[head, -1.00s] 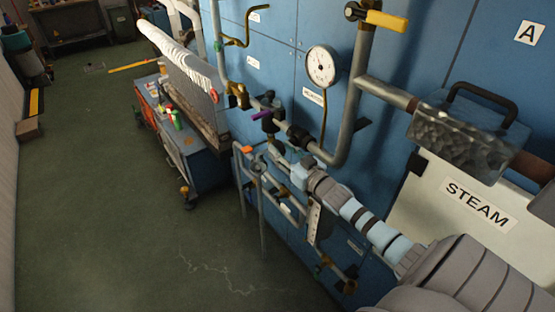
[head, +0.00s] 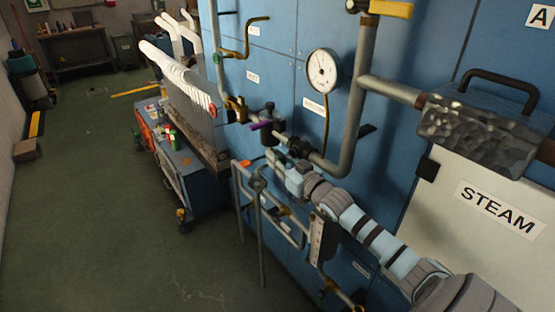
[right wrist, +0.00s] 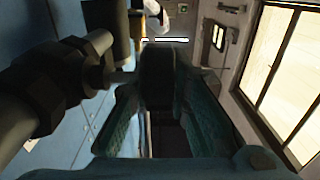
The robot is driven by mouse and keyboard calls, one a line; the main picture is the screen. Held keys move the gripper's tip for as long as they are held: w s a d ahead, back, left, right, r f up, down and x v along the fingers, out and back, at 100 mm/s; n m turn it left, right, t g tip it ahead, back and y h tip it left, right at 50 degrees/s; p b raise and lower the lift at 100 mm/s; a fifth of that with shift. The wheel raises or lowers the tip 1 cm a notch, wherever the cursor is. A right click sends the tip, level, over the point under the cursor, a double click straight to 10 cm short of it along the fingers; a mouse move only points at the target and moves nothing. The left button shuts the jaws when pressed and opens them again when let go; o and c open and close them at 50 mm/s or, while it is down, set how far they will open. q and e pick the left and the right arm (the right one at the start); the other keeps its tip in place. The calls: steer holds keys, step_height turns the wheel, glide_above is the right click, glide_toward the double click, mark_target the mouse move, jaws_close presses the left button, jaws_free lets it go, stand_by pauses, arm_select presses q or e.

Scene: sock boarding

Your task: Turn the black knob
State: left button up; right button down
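A dark, rounded thing (right wrist: 157,66), apparently the black knob, stands between the two teal fingers of my right gripper (right wrist: 158,125) in the right wrist view. The fingers are apart, one on each side of it; I cannot tell whether they touch it. In the head view my right gripper (head: 277,158) is small and dark, at the pipework just below a black fitting (head: 269,132) with a purple lever (head: 261,126). Which part there is the knob is hard to tell. My left gripper is not in view.
A grey pipe (head: 356,120) and a pressure gauge (head: 322,70) stand close above my right arm on the blue wall (head: 285,85). A STEAM panel (head: 430,220) is at right. A blue cart (head: 205,180) stands left of the pipes.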

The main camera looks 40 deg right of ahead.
steer(key=shift+r+g, duration=0.1)
steer(key=shift+g, duration=0.2)
steer(key=shift+r+g+p, duration=0.1)
steer(key=shift+g+p, duration=0.4)
steer(key=shift+p, duration=0.2)
steer(key=g+p, duration=0.4)
steer(key=p, duration=0.5)
steer(key=shift+w+r+g, duration=0.1)
steer(key=shift+w+g, duration=0.05)
steer(key=shift+g, duration=0.25)
steer(key=shift+f+g+p, duration=0.3)
steer(key=shift+g+p, duration=0.3)
steer(key=shift+p, duration=0.25)
steer(key=c, duration=1.5)
jaws_free()
